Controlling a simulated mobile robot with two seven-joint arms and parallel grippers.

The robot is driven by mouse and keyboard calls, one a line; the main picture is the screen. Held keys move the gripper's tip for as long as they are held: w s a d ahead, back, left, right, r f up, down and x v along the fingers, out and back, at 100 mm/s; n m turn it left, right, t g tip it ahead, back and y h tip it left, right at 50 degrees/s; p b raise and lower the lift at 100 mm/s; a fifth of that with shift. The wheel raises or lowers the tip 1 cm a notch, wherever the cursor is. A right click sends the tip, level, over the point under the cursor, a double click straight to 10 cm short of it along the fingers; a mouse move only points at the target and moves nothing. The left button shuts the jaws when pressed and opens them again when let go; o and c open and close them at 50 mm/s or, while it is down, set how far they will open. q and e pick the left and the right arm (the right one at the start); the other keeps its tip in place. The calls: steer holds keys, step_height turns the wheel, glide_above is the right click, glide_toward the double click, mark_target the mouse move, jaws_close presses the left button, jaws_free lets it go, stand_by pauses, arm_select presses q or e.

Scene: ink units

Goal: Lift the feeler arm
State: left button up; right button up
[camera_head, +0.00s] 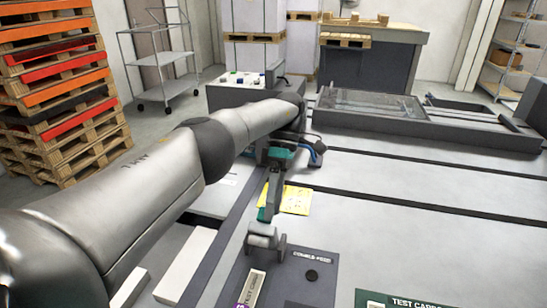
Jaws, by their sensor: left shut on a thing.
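My left arm comes in from the left, and its gripper (276,158) points down at the middle of the view, with teal parts at the jaws. It is shut on the feeler arm (272,192), a slim dark bar that stands steeply below the jaws. The bar's lower end is close to a grey roller-like block (263,236) on a dark plate (300,263) marked "DOUBLE FEED". The exact contact at the jaws is small and partly hidden by the gripper. My right gripper is not in view.
A green card (400,300) lies at the front right. A clear-covered tray (370,104) stands behind. The pale deck to the right is mostly free.

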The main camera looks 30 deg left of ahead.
arm_select(q)
step_height(320, 180, up, 20)
steer(key=p, duration=1.1)
steer(key=shift+f, duration=0.2)
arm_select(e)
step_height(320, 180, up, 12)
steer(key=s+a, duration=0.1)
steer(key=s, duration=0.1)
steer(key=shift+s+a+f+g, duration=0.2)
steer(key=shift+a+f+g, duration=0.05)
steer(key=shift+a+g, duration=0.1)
arm_select(q)
steer(key=shift+s, duration=0.1)
